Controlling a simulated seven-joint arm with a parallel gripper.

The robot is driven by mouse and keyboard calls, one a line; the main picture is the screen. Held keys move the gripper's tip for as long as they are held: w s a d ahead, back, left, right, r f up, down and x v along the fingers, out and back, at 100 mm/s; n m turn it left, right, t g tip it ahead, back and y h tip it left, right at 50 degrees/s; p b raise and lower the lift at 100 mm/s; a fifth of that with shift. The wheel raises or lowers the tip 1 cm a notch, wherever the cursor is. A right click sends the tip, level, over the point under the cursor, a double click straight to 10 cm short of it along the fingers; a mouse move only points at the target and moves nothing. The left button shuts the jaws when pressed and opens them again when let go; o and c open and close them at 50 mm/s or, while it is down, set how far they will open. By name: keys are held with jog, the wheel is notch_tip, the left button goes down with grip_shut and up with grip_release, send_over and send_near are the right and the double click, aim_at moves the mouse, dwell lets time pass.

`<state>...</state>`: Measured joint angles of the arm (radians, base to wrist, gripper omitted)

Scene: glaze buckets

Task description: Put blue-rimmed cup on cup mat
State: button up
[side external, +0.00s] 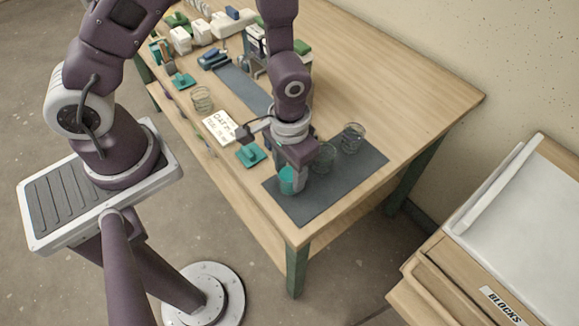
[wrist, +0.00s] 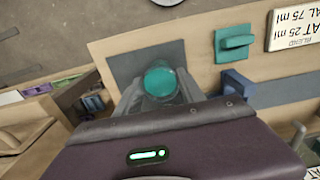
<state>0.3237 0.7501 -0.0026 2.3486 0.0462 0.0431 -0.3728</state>
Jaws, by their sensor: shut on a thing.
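My gripper (side external: 288,172) is shut on a clear cup with teal contents (side external: 287,181), near the left edge of the dark grey mat (side external: 330,200). In the wrist view the cup (wrist: 160,82) sits between the two fingers (wrist: 160,95), its round teal top facing the camera, with the mat (wrist: 135,62) behind it. A blue rim is not clear at this size. I cannot tell whether the cup's base touches the mat. The gripper partly covers the cup in the side view.
Two clear glasses (side external: 323,157) (side external: 352,138) stand on the mat to the right of my gripper. A teal block-like item (side external: 250,155) and a white label card (side external: 219,127) lie to the left. Another clear glass (side external: 202,99) stands farther back. The mat's front is bare.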

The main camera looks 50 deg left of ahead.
jog(key=shift+f, duration=0.3)
dwell(0.5)
jog(key=o, duration=1.1)
jog(key=shift+c, duration=0.2)
notch_tip(320, 180, up, 7)
